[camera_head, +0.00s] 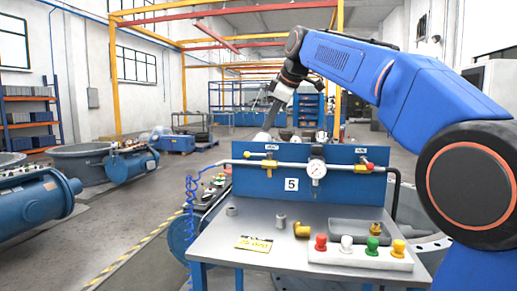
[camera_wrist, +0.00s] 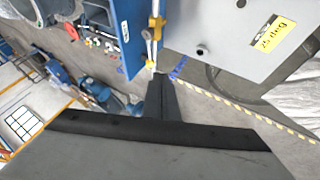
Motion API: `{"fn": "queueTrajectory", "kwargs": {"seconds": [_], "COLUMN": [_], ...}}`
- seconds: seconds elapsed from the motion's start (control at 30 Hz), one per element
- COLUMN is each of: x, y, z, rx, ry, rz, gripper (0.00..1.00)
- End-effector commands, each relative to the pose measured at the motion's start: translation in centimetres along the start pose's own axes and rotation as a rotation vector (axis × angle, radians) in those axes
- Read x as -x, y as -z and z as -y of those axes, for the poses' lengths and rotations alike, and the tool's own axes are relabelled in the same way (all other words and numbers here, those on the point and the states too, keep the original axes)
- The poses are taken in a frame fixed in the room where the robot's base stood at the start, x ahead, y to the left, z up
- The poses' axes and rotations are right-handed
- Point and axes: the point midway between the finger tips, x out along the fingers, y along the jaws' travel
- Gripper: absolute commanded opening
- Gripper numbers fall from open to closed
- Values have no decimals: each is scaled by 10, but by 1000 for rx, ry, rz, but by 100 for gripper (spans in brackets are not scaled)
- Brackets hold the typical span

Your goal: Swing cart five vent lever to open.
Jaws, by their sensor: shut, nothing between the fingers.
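Cart five has a blue upright panel (camera_head: 240,180) with a white "5" plate (camera_head: 291,184). A pipe crosses its front. A valve with a yellow lever (camera_head: 258,154) sits at the left, its lever roughly along the pipe. A brass valve with a red-tipped handle (camera_head: 366,167) sits at the right. The small labels above them are too small to read, so I cannot tell which is the vent. My gripper (camera_head: 268,126) is above the panel's left part, apart from the levers. In the wrist view the fingers (camera_wrist: 161,82) are shut and empty, near the pipe's end and a yellow part (camera_wrist: 157,25).
A round gauge (camera_head: 316,170) sits mid-pipe between the valves. The grey cart top (camera_head: 215,240) holds fittings, a yellow sign (camera_head: 254,243), a tray and a box of coloured buttons (camera_head: 360,257). A blue coiled hose (camera_head: 190,215) hangs at the left. Floor is open left of the cart.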

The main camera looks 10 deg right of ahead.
Motion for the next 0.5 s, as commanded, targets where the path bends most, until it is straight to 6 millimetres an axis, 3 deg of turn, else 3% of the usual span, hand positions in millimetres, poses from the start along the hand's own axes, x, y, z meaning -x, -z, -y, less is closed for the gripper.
{"fn": "queueTrajectory", "kwargs": {"seconds": [0.2,0.5], "x": [-22,-38], "y": [-7,-10], "z": [28,36], "rx": [-48,-65], "ry": [-45,-63], "rz": [-6,-9], "gripper": [0,0]}}
